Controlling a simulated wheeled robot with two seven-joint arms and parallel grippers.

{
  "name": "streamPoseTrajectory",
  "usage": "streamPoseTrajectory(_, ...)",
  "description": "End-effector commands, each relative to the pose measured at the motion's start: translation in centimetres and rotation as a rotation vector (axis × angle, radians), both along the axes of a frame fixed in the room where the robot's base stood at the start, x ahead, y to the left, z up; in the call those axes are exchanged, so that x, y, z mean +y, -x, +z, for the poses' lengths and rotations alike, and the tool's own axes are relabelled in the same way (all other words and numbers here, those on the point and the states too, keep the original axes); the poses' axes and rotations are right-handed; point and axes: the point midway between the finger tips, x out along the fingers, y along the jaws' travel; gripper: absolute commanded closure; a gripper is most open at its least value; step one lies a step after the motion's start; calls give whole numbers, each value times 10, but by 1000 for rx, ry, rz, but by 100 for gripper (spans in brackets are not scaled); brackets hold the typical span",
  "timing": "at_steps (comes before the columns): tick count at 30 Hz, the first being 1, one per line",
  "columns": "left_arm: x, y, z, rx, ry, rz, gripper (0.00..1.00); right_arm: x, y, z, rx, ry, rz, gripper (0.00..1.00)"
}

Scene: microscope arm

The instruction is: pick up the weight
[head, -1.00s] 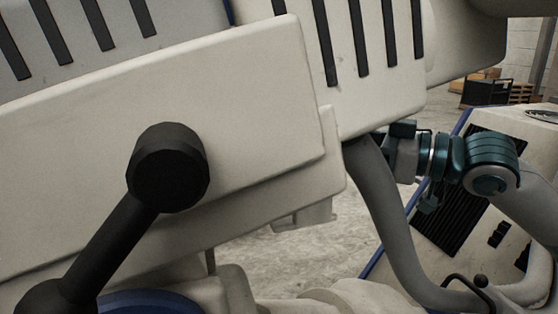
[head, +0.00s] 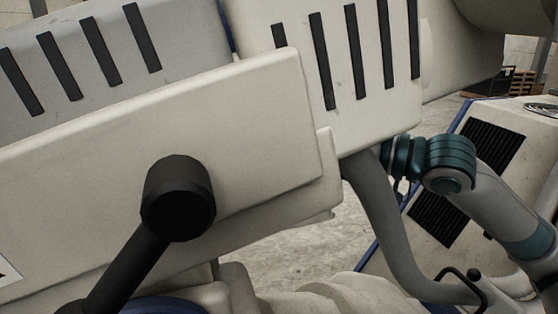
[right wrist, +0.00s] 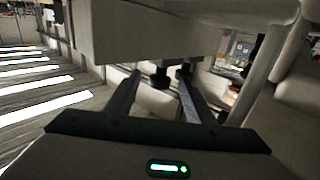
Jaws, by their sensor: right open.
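In the right wrist view my right gripper (right wrist: 159,78) is open, its two dark fingers pointing ahead under a big pale block (right wrist: 150,30). A small dark knob-like piece (right wrist: 160,76) shows between the fingertips, below the block. I cannot tell whether it is the weight or whether the fingers touch it. In the head view my right gripper is hidden behind the pale body of the microscope arm (head: 160,140). My left gripper is not in view.
A black handle with a round knob (head: 178,198) stands in front of the pale body in the head view. A grey curved tube (head: 385,230) passes close to my right arm. A pale cabinet with black vents (head: 490,145) stands at the right.

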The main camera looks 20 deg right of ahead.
Motion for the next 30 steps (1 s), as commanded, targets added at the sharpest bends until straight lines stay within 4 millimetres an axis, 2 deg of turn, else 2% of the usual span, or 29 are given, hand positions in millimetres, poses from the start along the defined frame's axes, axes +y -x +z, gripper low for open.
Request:
streamPoseTrajectory(1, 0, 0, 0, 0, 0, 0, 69, 0, 0, 0, 0, 0, 0, 51)
streamPoseTrajectory(7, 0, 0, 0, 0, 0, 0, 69, 0, 0, 0, 0, 0, 0, 99)
streamPoseTrajectory(30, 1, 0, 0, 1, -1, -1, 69, 0, 0, 0, 0, 0, 0, 100)
